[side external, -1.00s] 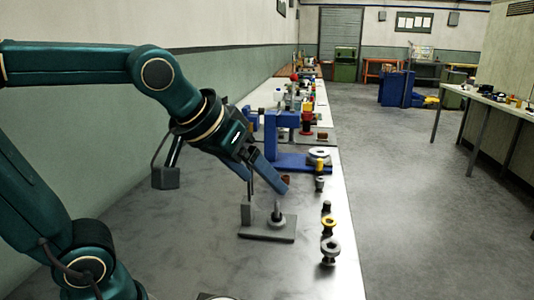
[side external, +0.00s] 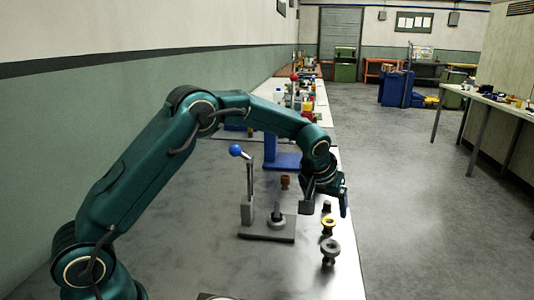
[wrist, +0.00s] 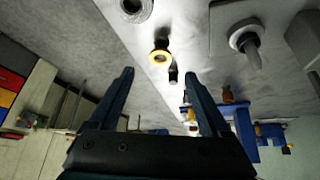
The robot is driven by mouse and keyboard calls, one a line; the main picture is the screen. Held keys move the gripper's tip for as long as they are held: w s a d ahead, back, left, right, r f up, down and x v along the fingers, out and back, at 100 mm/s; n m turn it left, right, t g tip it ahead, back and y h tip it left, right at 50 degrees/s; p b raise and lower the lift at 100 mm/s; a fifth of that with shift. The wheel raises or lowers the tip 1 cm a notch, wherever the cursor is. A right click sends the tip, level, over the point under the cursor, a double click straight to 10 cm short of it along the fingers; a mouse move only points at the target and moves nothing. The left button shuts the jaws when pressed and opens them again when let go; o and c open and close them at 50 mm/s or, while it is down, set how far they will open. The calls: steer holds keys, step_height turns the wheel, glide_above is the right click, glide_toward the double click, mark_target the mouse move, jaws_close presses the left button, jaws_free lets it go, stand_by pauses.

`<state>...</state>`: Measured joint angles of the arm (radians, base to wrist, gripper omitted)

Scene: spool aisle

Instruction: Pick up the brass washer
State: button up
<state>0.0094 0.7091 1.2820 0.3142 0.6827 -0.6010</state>
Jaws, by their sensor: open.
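The brass washer (side external: 328,222) is a yellow ring on top of a short dark stand near the bench's right edge. It also shows in the wrist view (wrist: 159,57), beyond the fingertips. My gripper (side external: 344,203) is at the bench's right edge, a little beyond the washer in the side view. In the wrist view my gripper (wrist: 158,74) has its two blue fingers spread apart with nothing between them. The washer is apart from the fingers.
A grey ring on a dark stand (side external: 330,248) is nearer the side camera. A small black post (side external: 326,206) stands just behind the washer. Left are a grey plate with a peg (side external: 276,222) and a blue-knobbed lever (side external: 247,175). A brown spool (side external: 285,182) stands farther back.

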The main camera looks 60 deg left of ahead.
mark_target(329, 223)
steer(key=shift+x, duration=2.6)
steer(key=shift+s, duration=0.1)
jaws_close()
